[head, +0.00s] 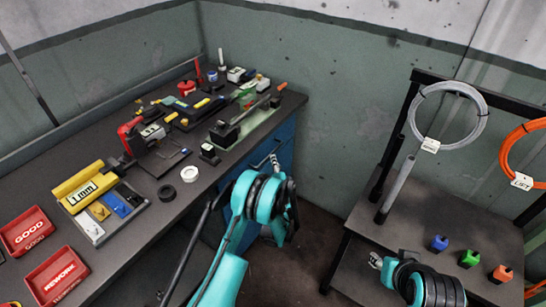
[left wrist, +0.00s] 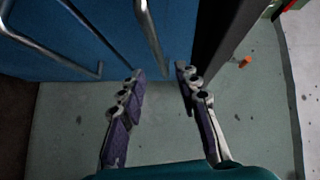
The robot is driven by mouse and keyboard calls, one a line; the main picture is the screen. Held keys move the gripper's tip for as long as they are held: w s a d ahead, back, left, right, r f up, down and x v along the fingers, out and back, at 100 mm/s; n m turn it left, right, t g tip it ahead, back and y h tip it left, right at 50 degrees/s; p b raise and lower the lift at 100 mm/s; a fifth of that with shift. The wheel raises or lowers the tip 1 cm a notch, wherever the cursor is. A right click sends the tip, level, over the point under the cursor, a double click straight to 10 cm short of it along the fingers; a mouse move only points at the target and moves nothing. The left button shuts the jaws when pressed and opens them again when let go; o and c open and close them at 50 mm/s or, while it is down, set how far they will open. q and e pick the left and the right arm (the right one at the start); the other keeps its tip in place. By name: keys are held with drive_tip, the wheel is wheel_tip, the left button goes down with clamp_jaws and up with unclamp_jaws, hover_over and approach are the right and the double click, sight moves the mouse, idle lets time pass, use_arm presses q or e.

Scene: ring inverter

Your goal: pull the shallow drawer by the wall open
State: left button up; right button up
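The blue drawer fronts (head: 286,140) are under the right end of the workbench, beside the wall, and they fill the top of the left wrist view (left wrist: 112,35). A metal bar handle (left wrist: 152,35) runs down to between the fingertips of my left gripper (left wrist: 160,73) in that view. The left fingers are apart, one on each side of the handle's end; I cannot tell whether they touch it. In the head view my left wrist hides most of the drawer fronts and that gripper. My right gripper (head: 376,261) is at the lower right, away from the drawers, its fingers too small to read.
The workbench (head: 160,215) carries red bins, a yellow block and tools. A dark rack (head: 440,215) with cable coils and coloured blocks stands at the right. Floor shows between bench and rack.

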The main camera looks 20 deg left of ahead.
sight(271, 153)
use_arm(q)
drive_tip(key=b+x, duration=0.2)
drive_tip(key=x, duration=0.5)
drive_tip(key=shift+w+a, duration=0.2)
drive_tip(key=shift+w, duration=0.05)
drive_tip(key=shift+c, duration=0.2)
clamp_jaws()
